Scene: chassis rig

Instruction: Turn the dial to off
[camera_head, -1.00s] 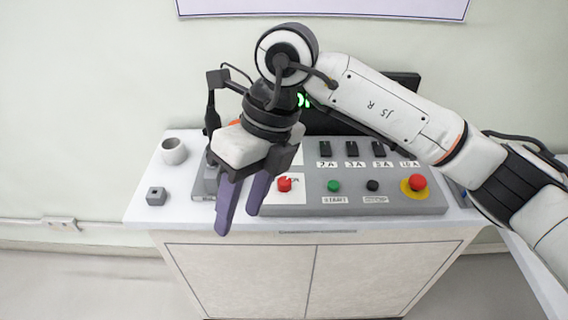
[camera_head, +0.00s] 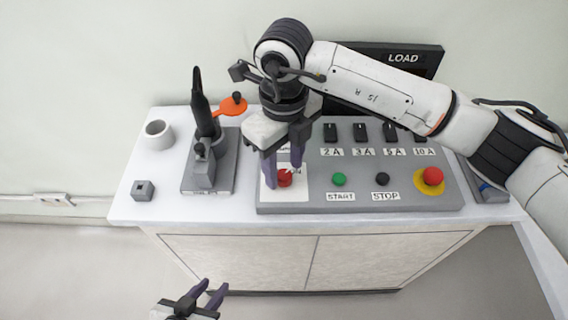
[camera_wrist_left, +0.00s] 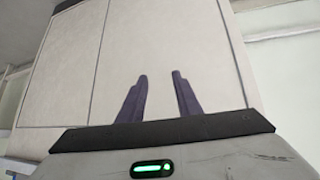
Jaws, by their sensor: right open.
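The red dial (camera_head: 285,178) sits on a white label plate at the left end of the grey control panel (camera_head: 400,205). My right gripper (camera_head: 284,180) is open, pointing down over the dial, with one purple finger to each side of it. Whether the fingers touch the dial cannot be told. The dial's markings are mostly hidden by the gripper. My left gripper (camera_head: 208,294) is low in front of the cabinet, away from the panel. It is open and empty, and its two fingers also show apart in the left wrist view (camera_wrist_left: 160,84).
The panel also carries a green START button (camera_head: 339,179), a black STOP button (camera_head: 382,179), a red emergency button (camera_head: 432,176) and several black switches. Left of it stand a grey fixture with a black lever (camera_head: 203,115), a white cup (camera_head: 158,133) and a small grey block (camera_head: 143,190).

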